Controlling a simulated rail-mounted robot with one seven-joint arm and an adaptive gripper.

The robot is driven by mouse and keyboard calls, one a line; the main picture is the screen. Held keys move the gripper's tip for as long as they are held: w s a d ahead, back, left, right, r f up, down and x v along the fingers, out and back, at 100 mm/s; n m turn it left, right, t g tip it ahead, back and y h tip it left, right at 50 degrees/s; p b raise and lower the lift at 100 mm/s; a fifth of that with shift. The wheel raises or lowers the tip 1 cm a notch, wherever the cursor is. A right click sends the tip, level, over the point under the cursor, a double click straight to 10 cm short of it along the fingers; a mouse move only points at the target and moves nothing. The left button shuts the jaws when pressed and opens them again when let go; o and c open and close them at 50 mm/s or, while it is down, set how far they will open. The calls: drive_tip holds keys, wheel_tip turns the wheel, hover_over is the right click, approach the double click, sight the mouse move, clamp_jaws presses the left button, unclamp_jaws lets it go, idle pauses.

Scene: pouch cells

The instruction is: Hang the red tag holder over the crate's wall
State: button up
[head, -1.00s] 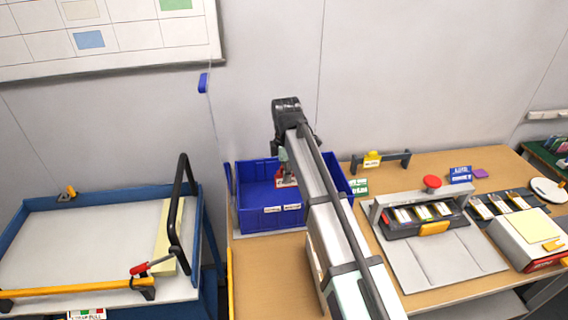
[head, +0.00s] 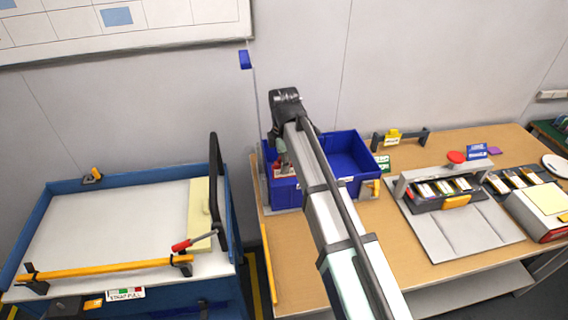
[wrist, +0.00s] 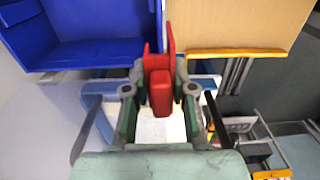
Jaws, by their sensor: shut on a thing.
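My gripper (wrist: 160,105) is shut on the red tag holder (wrist: 160,78), which stands between its fingers in the wrist view, with two red upright parts at its far end. The blue crate (head: 286,197) stands on the wooden table in the head view; its interior is open. In the wrist view the crate (wrist: 95,52) lies at upper left, and the holder overlaps its right end in the picture. In the head view my gripper (head: 281,156) points down at the crate's left part. My arm hides part of the crate. Contact between holder and wall cannot be told.
A blue-rimmed trolley (head: 45,190) with a yellow bar and a black handle stands left of the table, with a narrow gap between. A rack of cells (head: 445,190) and a yellow-tagged stand (head: 393,138) are right of the crate.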

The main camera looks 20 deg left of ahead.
sight(284, 176)
drive_tip(key=shift+r, duration=0.1)
drive_tip(key=shift+f+b, duration=0.75)
drive_tip(key=shift+f, duration=2.25)
drive_tip(key=shift+f, duration=1.85)
idle(0.5)
drive_tip(key=o, duration=1)
drive_tip(key=shift+r, duration=0.15)
wheel_tip(284, 176, up, 11)
drive_tip(key=shift+a, duration=0.1)
drive_tip(key=shift+r, duration=0.4)
